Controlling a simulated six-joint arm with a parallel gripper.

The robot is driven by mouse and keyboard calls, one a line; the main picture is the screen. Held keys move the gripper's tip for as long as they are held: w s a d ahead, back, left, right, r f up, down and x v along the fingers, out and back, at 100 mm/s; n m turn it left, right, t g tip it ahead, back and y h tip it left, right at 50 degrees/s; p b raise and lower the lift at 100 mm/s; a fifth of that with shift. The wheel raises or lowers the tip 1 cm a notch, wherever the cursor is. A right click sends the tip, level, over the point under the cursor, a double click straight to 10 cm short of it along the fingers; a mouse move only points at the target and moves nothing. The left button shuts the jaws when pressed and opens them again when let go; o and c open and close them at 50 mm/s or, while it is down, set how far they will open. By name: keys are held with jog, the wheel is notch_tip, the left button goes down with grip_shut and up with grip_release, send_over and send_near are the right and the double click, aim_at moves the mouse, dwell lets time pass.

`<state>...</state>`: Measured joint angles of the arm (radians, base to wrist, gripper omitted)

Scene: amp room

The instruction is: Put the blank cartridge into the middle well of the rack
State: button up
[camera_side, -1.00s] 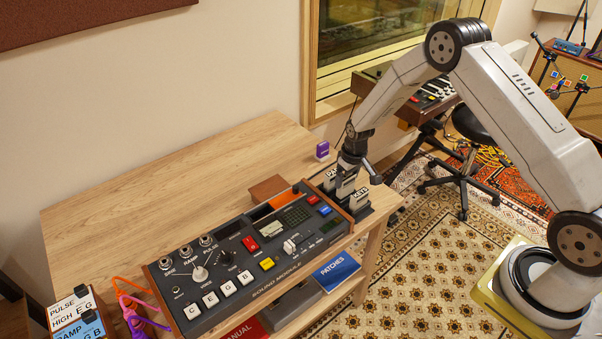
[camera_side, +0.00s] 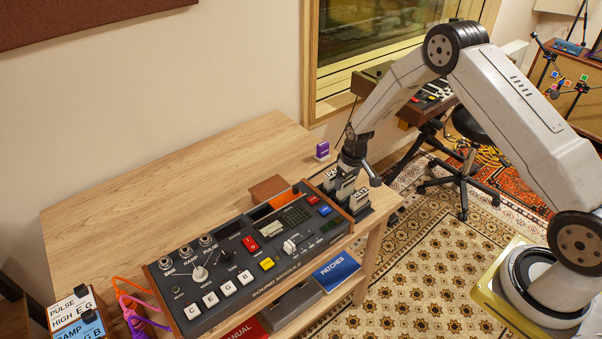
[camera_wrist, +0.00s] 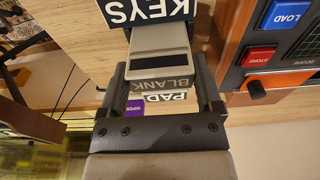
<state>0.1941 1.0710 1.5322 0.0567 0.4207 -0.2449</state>
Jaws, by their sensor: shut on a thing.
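The blank cartridge (camera_wrist: 160,62) is pale grey with a dark label reading BLANK. My gripper (camera_wrist: 161,88) is shut on it, with one finger on each side. In the side view, my gripper (camera_side: 350,174) points down over the rack (camera_side: 365,213) at the right end of the desk. The blank cartridge (camera_side: 344,188) stands between the PAD cartridge (camera_side: 330,177) and the KEYS cartridge (camera_side: 360,199), in line with the middle well. Its lower end is hidden, so I cannot tell how deep it sits. KEYS also shows in the wrist view (camera_wrist: 146,11), as does PAD (camera_wrist: 166,98).
The sound module (camera_side: 245,255) stands close left of the rack. The desk's rear left is clear. A PATCHES booklet (camera_side: 336,271) lies on the lower shelf.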

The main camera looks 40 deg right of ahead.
jog(key=shift+f, duration=0.65)
dwell(0.8)
jog(key=o, duration=1)
jog(key=shift+o, duration=0.2)
jog(key=shift+r, duration=0.1)
jog(key=shift+r, duration=3.35)
jog(key=shift+r, duration=0.1)
